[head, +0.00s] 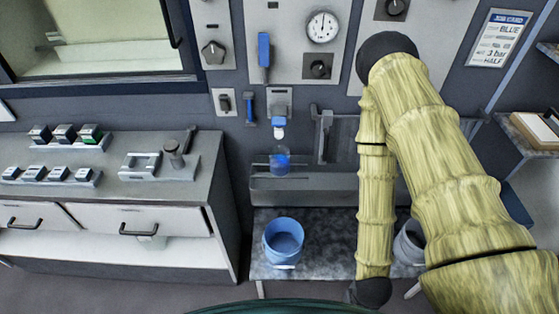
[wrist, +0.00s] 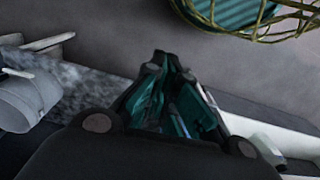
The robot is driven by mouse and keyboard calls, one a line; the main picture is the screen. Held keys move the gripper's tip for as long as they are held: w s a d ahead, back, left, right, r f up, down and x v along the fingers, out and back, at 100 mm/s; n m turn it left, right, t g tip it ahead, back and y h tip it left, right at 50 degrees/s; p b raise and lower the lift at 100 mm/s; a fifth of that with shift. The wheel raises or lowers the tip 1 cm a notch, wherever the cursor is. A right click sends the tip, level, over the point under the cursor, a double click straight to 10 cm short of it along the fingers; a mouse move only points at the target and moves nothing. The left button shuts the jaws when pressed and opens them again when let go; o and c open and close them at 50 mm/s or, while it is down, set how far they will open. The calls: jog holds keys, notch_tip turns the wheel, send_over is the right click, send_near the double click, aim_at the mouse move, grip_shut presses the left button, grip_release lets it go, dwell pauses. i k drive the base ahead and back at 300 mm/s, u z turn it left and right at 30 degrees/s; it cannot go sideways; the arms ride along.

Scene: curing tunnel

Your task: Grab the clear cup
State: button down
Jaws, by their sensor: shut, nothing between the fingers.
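A clear cup (head: 280,162) with blue in it stands on the ledge at the back wall, below a small blue-and-white spout, in the head view. My arm comes down on the right of that view, and the fingers are not visible there. In the wrist view my gripper (wrist: 165,68) is shut and empty, with dark fingers and teal inner parts. The cup does not show in the wrist view, so my gripper is well apart from it.
A blue bucket (head: 284,243) stands on the speckled bench in front of the ledge. A grey bucket (head: 409,245) is partly behind my arm. A drawer cabinet (head: 137,220) stands left. A wire basket (wrist: 255,18) shows at the wrist view's top right. A faint pale object (head: 152,242) sits under a drawer.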

aim_at(280, 155)
jog(key=z, duration=2.2)
jog(key=k, duration=1.2)
jog(key=u, duration=1.4)
jog(key=i, duration=0.5)
jog(key=u, duration=0.05)
